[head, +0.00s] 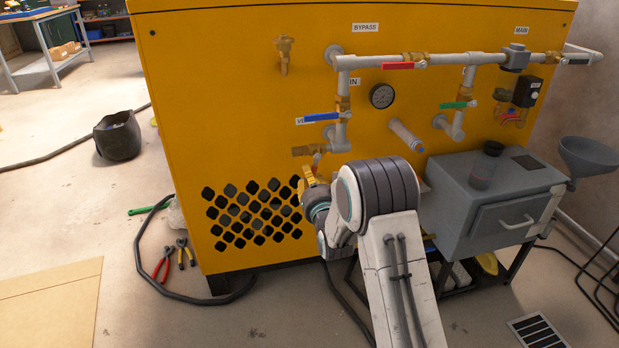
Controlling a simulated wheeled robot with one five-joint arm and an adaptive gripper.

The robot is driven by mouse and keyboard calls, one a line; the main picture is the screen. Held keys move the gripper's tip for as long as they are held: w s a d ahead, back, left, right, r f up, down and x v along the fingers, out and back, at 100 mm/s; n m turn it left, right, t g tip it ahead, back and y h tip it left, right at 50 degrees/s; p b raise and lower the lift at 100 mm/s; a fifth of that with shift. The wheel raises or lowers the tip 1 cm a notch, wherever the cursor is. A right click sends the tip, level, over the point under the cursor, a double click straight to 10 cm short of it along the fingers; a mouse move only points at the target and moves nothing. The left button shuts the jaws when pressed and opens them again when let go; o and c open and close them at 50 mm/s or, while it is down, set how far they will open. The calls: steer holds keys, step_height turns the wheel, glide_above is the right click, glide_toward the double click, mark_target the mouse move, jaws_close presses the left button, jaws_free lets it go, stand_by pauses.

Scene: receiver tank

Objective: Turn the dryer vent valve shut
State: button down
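A label starting with "V" (299,121) is on the yellow panel, partly covered by a blue lever (322,117). The blue lever lies level, across the upright pipe below the "IN" label (354,82). Below the "V" label, a short side branch ends in a brass fitting (303,151) pointing left. My gripper (309,178) is just below the branch, in front of the panel above the vent grille. My own arm hides much of it; I cannot tell contact or finger opening.
A red lever (398,66) and a green lever (457,105) are on other pipes. A gauge (382,96) and a capped pipe stub (407,136) are right of the branch. A grey tank box (490,200) stands at right. Pliers (162,264) and a hose lie on the floor at left.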

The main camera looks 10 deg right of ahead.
steer(key=c, duration=1)
jaws_free()
steer(key=shift+o, duration=0.2)
steer(key=s, duration=1.2)
steer(key=shift+a, duration=0.1)
